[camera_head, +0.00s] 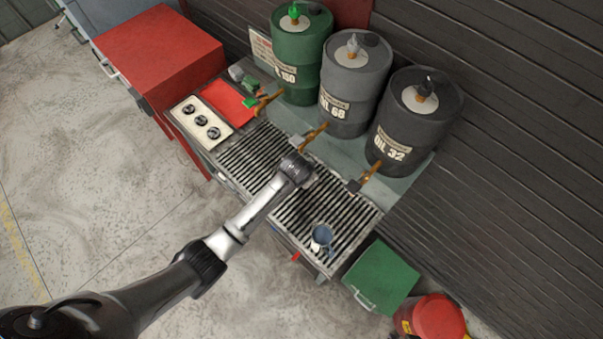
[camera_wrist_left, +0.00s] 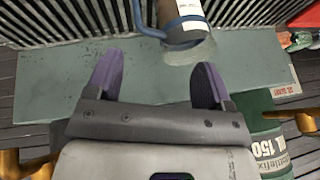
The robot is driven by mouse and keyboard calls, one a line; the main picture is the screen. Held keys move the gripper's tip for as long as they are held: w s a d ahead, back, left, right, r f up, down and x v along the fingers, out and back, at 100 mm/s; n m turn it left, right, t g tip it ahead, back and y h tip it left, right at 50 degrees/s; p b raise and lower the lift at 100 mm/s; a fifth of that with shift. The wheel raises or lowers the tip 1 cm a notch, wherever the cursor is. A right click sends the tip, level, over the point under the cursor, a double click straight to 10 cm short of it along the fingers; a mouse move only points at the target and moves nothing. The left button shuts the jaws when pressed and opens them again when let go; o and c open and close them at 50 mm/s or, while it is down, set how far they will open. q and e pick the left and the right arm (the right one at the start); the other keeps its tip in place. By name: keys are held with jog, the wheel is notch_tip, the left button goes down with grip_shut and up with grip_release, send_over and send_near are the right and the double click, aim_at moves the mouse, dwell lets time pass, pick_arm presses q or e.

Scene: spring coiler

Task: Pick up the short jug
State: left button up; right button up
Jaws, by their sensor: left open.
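A small blue-grey jug (camera_head: 321,236) with a pale side stands near the front right corner of the slatted grate. It is the only jug I see. In the left wrist view, the blue handle and part of the jug's body (camera_wrist_left: 182,22) show at the top edge, just beyond my fingertips and right of the middle. The rest of it is cut off. My left gripper (camera_wrist_left: 156,60) is open, its two purple fingers apart with nothing between them. In the head view my own wrist hides the fingers. My right gripper is not in view.
The slatted grate (camera_head: 250,158) tops a bench. Green (camera_head: 300,60), grey (camera_head: 352,95) and black (camera_head: 402,125) oil drums stand behind it, with taps reaching toward the grate. Red cabinet (camera_head: 160,50) at left; green box (camera_head: 382,275) and red container (camera_head: 438,317) at lower right.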

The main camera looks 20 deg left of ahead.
pick_arm(q)
jog(key=shift+x, duration=2.35)
jog(key=shift+d, duration=0.2)
grip_shut()
